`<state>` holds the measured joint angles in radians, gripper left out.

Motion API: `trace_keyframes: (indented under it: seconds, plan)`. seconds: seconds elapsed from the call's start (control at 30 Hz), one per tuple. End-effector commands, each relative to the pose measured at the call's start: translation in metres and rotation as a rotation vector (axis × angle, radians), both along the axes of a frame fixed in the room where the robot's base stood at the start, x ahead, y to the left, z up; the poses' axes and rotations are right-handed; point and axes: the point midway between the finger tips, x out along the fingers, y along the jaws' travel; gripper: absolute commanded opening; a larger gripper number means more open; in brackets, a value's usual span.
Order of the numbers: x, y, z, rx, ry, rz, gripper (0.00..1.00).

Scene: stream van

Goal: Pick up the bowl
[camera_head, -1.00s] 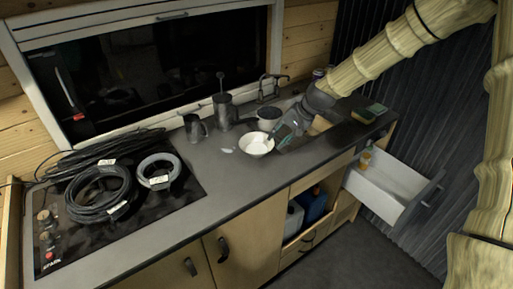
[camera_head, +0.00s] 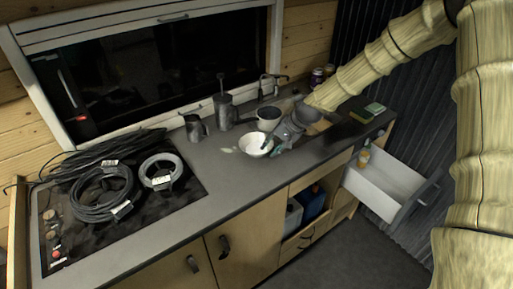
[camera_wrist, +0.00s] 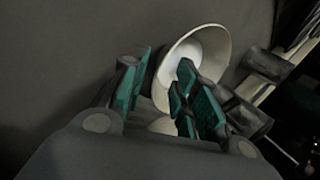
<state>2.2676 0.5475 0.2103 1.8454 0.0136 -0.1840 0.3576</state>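My gripper (camera_head: 269,146) is at the bowl's right side, with a fingertip overlapping the rim. In the wrist view, the bowl (camera_wrist: 215,42) shows its pale inside and rim beyond the fingers. My gripper (camera_wrist: 165,90) has its teal-padded fingers apart there. One finger is in front of the bowl's inside and the other is beside its outer left edge. Whether either finger touches the bowl cannot be told. The fingers hide the bowl's lower part.
Coiled cables (camera_head: 102,190) lie on the cooktop at left. An open drawer (camera_head: 385,184) juts out at right. The counter in front of the bowl is clear.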

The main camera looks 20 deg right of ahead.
Motion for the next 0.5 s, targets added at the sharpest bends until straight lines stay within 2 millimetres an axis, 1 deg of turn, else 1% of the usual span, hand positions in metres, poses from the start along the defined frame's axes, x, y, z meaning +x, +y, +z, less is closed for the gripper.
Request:
trace_keyframes:
  seconds: [0.23,0.4,0.5]
  plan:
    - [0.0003,0.0002,-0.0007,0.0,0.0,0.0,0.3]
    - [0.0002,0.0001,-0.0007,0.0,0.0,0.0,0.0]
    - [0.0001,0.0,-0.0008,0.0,0.0,0.0,0.0]
